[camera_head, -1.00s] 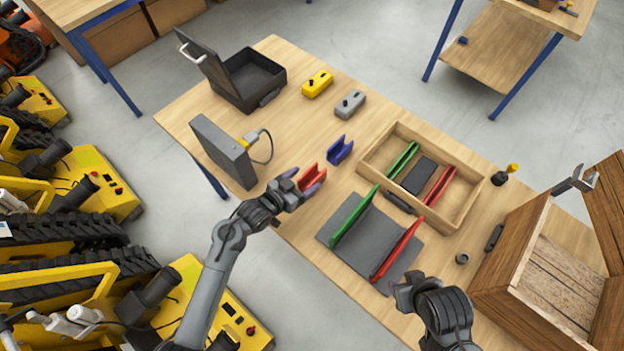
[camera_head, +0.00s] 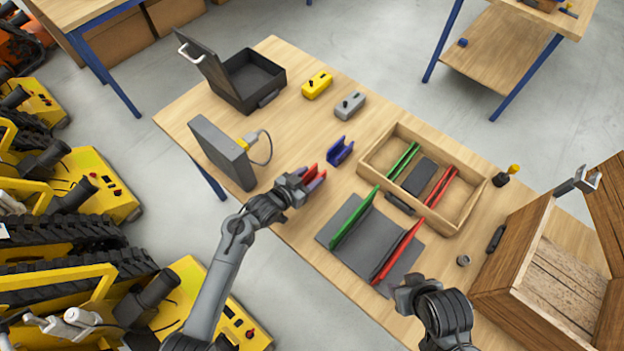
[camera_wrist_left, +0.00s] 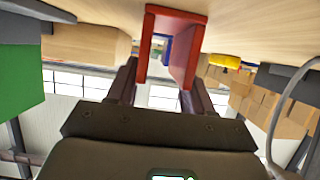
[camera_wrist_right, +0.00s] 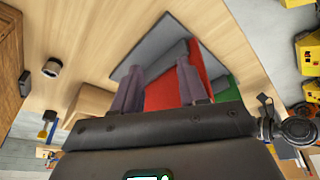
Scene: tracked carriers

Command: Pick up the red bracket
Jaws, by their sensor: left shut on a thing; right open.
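My right gripper (camera_wrist_right: 158,82) is open, above the front of the table. A red panel (camera_wrist_right: 193,82) of the grey mat shows beyond its fingers.
A blue bracket (camera_head: 338,152) stands just right of the red one. A grey mat (camera_head: 371,244) with green and red panels lies to the right, in front of a wooden tray (camera_head: 468,206). A grey upright box (camera_head: 219,150) stands to the left, and an open wooden crate (camera_head: 510,262) at right.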

